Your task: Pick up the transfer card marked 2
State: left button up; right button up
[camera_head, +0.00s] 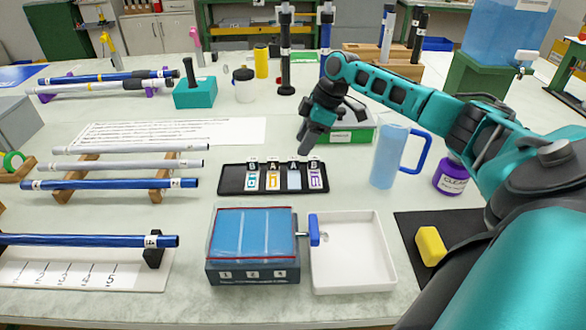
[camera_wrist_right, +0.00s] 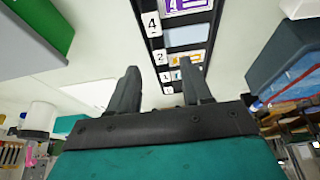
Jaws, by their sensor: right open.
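A black card tray (camera_head: 235,180) lies mid-table and holds several upright-tabbed cards in a row. My right gripper (camera_head: 304,143) points down just behind the tray's right half, apart from the cards. In the wrist view its fingers (camera_wrist_right: 163,88) are spread and empty. My left gripper is out of view.
A green-and-white box (camera_head: 350,136) stands right behind my right gripper. A blue jug (camera_head: 388,158) and purple jar (camera_head: 451,176) stand to the right. In front are a blue-topped box (camera_head: 253,272) and an empty white tray (camera_head: 352,280). Rods on racks (camera_head: 125,184) lie left.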

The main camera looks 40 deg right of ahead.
aim_at(295, 158)
jog(key=x, duration=0.5)
jog(key=shift+w+a+f, duration=0.1)
jog(key=shift+f, duration=0.25)
grip_shut()
